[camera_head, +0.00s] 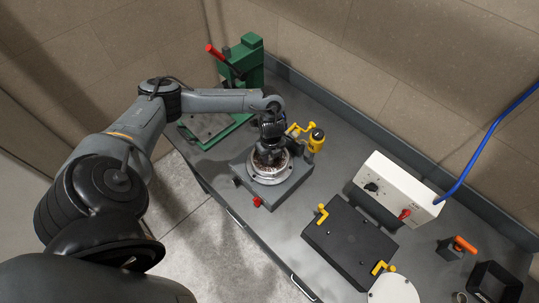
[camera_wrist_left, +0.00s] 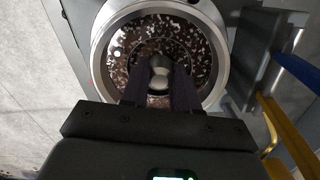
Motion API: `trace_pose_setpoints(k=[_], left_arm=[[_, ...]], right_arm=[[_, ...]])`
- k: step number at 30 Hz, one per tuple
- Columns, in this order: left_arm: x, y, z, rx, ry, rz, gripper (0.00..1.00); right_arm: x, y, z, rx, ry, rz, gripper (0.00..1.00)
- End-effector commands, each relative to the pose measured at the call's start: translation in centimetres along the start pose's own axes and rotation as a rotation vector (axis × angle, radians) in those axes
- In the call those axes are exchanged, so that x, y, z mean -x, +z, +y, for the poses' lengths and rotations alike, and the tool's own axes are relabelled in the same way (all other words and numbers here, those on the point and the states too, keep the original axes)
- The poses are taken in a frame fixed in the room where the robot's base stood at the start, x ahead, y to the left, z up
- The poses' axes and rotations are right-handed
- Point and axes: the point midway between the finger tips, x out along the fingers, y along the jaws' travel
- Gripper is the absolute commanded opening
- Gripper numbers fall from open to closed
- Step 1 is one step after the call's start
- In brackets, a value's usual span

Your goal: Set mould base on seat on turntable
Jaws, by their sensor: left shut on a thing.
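A round metal mould base (camera_head: 257,173) with a pale rim and a dark, white-speckled inside is at the grey turntable block (camera_head: 292,187). It fills the top of the left wrist view (camera_wrist_left: 103,50), with a silver knob (camera_wrist_left: 160,65) at its centre. My left gripper (camera_head: 269,156) points down over it, with its two fingers shut on either side of the knob. The seat is hidden under the round parts, so I cannot tell whether the base rests fully on it. My right gripper is in neither view.
A yellow clamp (camera_head: 316,139) stands close behind the turntable block. A green press (camera_head: 247,60) with a red handle is at the back left. A black plate with yellow handles (camera_head: 345,240) and a white control box (camera_head: 395,187) are to the right. Bench (camera_head: 290,222) is clear between.

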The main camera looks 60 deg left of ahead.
Motion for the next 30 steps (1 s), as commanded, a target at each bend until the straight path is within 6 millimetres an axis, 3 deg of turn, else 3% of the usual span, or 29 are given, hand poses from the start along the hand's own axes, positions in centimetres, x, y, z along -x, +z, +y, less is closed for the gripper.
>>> trace_pose_setpoints(k=[7,8,13,30], left_arm=[[-0.14,0.02,-0.13,0.001,-0.003,0.000,0.00],[-0.13,0.02,-0.13,0.001,-0.003,0.000,0.32],[-0.19,0.01,-0.08,0.001,-0.002,0.000,0.58],[0.41,-0.02,0.09,0.000,0.002,0.000,0.59]], right_arm=[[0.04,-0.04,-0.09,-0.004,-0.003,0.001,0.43],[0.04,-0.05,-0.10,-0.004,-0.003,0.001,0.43],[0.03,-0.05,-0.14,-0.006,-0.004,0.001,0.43],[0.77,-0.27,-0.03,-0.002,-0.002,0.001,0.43]])
